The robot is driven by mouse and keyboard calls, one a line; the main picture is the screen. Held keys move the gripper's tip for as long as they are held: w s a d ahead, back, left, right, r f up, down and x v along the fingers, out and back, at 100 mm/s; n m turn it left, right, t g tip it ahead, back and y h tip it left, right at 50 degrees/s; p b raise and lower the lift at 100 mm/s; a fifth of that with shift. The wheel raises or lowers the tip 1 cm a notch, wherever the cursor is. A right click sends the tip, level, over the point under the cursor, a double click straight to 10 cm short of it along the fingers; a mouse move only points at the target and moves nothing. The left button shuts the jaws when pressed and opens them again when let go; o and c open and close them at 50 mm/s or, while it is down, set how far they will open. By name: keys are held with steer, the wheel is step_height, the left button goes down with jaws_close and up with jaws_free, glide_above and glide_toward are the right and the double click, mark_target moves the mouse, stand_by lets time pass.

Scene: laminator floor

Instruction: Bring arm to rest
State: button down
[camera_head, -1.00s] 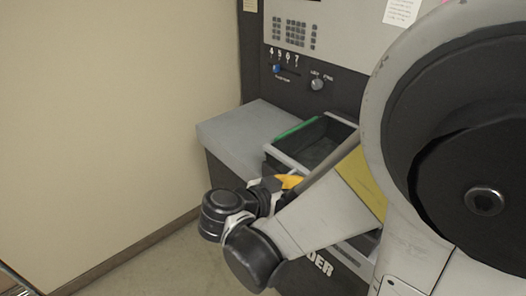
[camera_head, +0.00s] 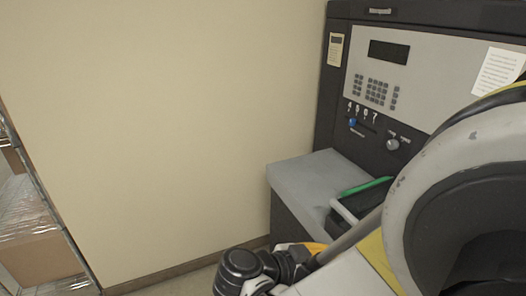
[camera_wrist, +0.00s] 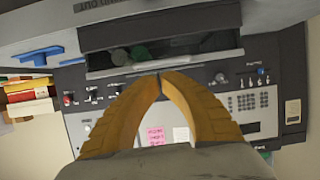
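My gripper (camera_wrist: 159,75) shows in the wrist view as two orange-yellow fingers whose tips meet, with nothing visible between them. In the head view only a bit of orange of my gripper (camera_head: 314,247) shows at the bottom, mostly hidden by my own arm. My arm is folded across the lower right of the head view, in front of the dark grey laminator machine (camera_head: 330,140). In the wrist view the machine (camera_wrist: 85,125) appears upside down beyond the fingers, with a dark slot holding roundish things at the top.
A grey ledge (camera_head: 310,178) and a dark bin with a green edge (camera_head: 366,186) sit at the machine's front, partly behind my arm. A beige wall (camera_head: 190,120) fills the middle left. A rack with a wrapped carton (camera_head: 40,255) stands at far left.

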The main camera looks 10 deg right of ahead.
steer(key=shift+s+a+r+n+t+y, duration=0.5)
steer(key=shift+a+n+y, duration=0.15)
steer(key=shift+n+y, duration=1.65)
steer(key=shift+s+a+r+n+t+y, duration=0.4)
steer(key=shift+a+r+n+t+y, duration=0.2)
steer(key=shift+n+y, duration=1.7)
steer(key=shift+s+a+r+n+t+y, duration=0.45)
steer(key=shift+a+n+y, duration=0.25)
steer(key=shift+n+y, duration=1.55)
steer(key=shift+n+h, duration=0.35)
